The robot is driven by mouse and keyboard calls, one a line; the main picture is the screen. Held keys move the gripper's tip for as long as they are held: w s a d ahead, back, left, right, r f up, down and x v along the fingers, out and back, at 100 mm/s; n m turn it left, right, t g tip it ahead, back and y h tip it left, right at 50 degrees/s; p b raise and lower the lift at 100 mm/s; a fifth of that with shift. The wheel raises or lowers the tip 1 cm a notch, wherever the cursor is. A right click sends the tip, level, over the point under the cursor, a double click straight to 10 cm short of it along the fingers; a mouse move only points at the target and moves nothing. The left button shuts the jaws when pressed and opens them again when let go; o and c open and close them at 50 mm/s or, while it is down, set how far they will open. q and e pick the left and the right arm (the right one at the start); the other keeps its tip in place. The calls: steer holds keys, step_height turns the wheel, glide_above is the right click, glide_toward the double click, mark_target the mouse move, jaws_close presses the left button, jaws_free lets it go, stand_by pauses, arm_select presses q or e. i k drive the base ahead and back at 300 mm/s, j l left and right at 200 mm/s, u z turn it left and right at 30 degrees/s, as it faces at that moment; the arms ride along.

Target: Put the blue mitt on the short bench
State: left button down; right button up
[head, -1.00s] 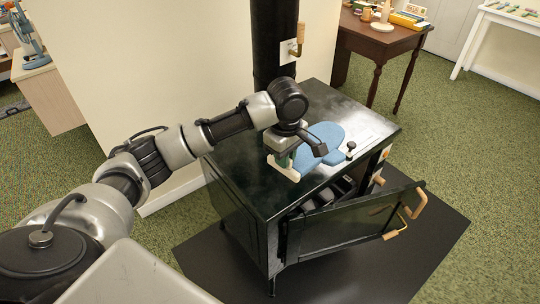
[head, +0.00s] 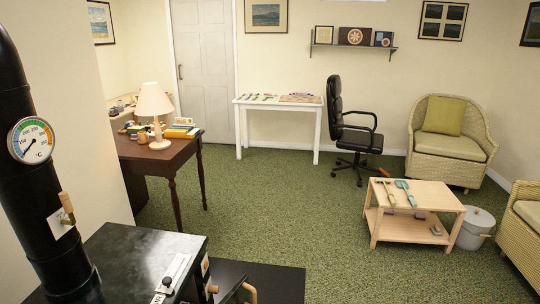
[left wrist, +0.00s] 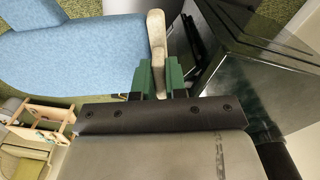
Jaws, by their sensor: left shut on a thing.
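The blue mitt (left wrist: 78,52) fills the upper left of the left wrist view, with its pale cuff (left wrist: 155,38) toward the fingers. My left gripper (left wrist: 159,75) has green fingers shut on the cuff end. The mitt appears held above the floor, with the black stove (left wrist: 245,75) to its right. Neither the mitt nor my left gripper shows in the head view. I cannot tell for sure which thing is the short bench. My right gripper is in no view.
The black stove top (head: 135,258) and its pipe (head: 45,190) are at the near left. A dark desk (head: 165,155), a white table (head: 277,103), an office chair (head: 350,125) and a low wooden table (head: 410,228) stand beyond. Green carpet (head: 290,205) between them is clear.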

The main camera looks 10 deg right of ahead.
mark_target(437, 194)
steer(key=i+l+z, duration=0.75)
steer(key=i+z, duration=0.6)
steer(key=i, duration=0.15)
steer(key=i+z, duration=0.1)
steer(key=i, duration=0.9)
steer(key=i+j+z, duration=0.1)
steer(key=i, duration=0.9)
steer(key=i+j+z, duration=0.1)
steer(key=i+z, duration=0.15)
steer(key=i, duration=0.15)
steer(key=i+j+z, duration=0.55)
steer(key=i, duration=0.25)
